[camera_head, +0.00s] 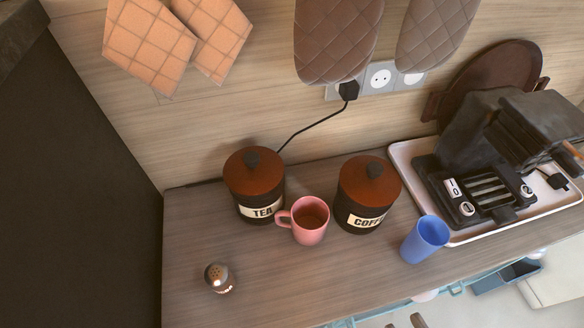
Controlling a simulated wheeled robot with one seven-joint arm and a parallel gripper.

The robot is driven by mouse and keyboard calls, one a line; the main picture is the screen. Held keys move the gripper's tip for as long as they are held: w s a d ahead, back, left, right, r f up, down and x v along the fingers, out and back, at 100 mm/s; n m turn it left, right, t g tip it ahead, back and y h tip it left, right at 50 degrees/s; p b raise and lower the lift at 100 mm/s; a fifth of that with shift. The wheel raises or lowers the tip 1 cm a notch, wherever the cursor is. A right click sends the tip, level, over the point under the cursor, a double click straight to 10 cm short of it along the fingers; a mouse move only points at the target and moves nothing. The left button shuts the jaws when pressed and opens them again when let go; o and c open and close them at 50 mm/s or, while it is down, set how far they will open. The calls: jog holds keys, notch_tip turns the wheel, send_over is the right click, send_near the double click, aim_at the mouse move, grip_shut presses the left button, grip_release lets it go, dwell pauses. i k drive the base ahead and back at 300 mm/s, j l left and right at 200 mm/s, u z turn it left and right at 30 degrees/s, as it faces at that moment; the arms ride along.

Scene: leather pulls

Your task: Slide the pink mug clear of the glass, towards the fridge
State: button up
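The pink mug (310,221) stands upright on the wooden counter (190,240), its handle pointing left. It is in front of and between the TEA canister (256,187) and the COFFEE canister (366,196), close to both; I cannot tell whether it touches either. A blue cup (424,240), the only thing resembling the glass, stands upright to the right, clearly apart from the mug. A tall dark panel (80,190) at the left may be the fridge. My gripper is not in view.
A salt shaker (219,277) stands on the counter front left of the mug. The counter is bare left of the TEA canister and in front of the mug.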

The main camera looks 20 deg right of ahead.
aim_at(309, 215)
jog(key=k+j+z, duration=0.25)
jog(key=z, duration=0.15)
jog(key=k+j+z, duration=0.5)
jog(key=z, duration=0.25)
jog(key=k+l, duration=0.05)
jog(key=k, duration=0.05)
